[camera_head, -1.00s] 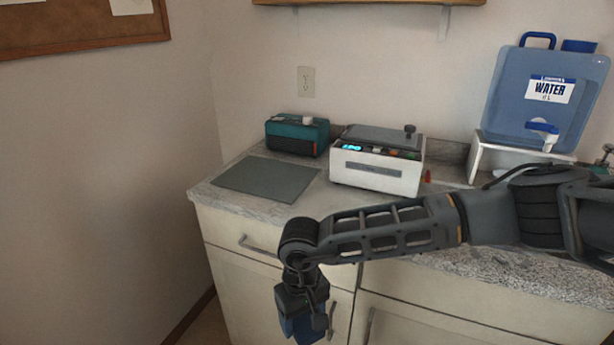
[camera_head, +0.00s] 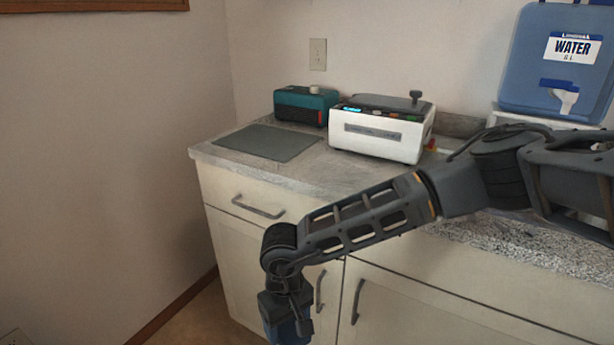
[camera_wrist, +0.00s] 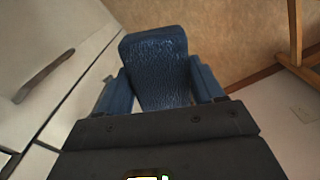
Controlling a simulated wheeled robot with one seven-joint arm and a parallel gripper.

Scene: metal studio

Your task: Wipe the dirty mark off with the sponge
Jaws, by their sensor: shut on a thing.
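My gripper (camera_wrist: 160,92) is shut on a blue sponge (camera_wrist: 157,60) with a rough, creased face, seen between its two blue fingers in the wrist view. In the head view my gripper (camera_head: 288,332) hangs low in front of the cabinet, below the counter's level, and its tips are cut off by the bottom edge. I cannot make out the sponge there. No dirty mark can be made out in either view.
A counter (camera_head: 330,175) holds a dark grey mat (camera_head: 266,142), a teal box (camera_head: 304,105), a white device (camera_head: 378,133) and a blue water container (camera_head: 552,75). Cabinet handles (camera_head: 258,207) stick out near my arm. Open floor lies left of the cabinet.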

